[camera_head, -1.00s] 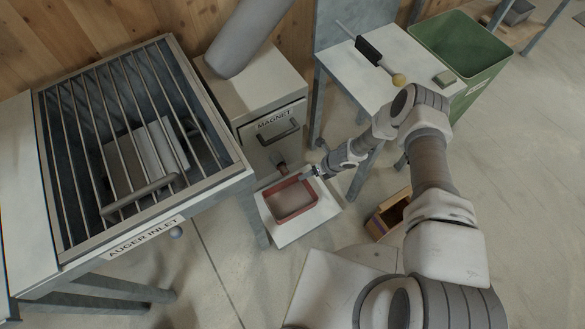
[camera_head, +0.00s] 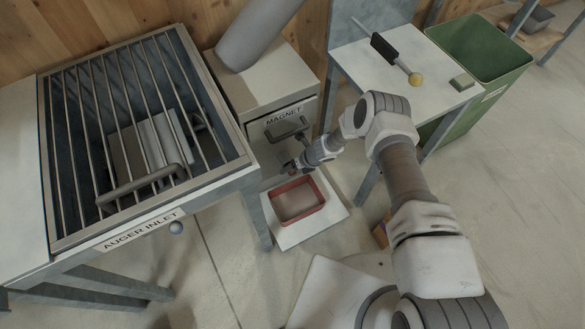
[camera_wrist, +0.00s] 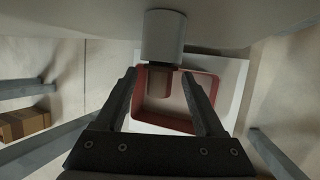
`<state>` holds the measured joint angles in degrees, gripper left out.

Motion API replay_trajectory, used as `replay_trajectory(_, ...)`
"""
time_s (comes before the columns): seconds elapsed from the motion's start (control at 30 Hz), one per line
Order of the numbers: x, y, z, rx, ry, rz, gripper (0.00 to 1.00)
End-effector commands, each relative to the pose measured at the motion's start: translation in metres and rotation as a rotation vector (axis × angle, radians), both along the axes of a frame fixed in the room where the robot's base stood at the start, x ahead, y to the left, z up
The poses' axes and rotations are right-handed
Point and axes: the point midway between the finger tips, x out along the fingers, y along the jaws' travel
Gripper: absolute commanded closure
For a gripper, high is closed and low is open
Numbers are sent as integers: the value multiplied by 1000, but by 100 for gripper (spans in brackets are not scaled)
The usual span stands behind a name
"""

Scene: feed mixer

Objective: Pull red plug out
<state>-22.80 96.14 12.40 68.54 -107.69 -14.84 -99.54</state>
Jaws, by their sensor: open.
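The red plug (camera_wrist: 158,82) shows in the wrist view as a dull red piece at the end of a short grey pipe (camera_wrist: 165,38). It lies between the lines of my two fingers, with space on both sides. My gripper (camera_wrist: 159,76) is open and empty; I cannot tell whether its tips are level with the plug. In the head view my gripper (camera_head: 290,167) is at the front of the magnet housing (camera_head: 262,85), below its handle, and largely hides the plug. A red tray (camera_head: 298,202) is below, also in the wrist view (camera_wrist: 165,123).
The auger inlet (camera_head: 140,130) with its bar grate stands left of the housing. A table (camera_head: 400,75) with a brush (camera_head: 395,58) and a green bin (camera_head: 480,50) stand to the right. A small brown box (camera_wrist: 25,122) is on the floor. A table leg is near my arm.

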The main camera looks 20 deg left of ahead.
Motion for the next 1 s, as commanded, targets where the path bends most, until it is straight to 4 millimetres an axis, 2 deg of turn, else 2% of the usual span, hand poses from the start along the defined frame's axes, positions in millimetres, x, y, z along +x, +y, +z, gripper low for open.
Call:
replay_trajectory(0.07, 0, 0, 0, 0, 0, 0, 33)
replay_trajectory(0.43, 0, 0, 0, 0, 0, 0, 99)
replay_trajectory(0.57, 0, 0, 0, 1, -1, 0, 100)
replay_trajectory(0.6, 0, 0, 0, 1, -1, 0, 72)
replay_trajectory(0.77, 0, 0, 0, 1, -1, 0, 100)
replay_trajectory(1.0, 1, 0, 1, 2, -1, -1, 100)
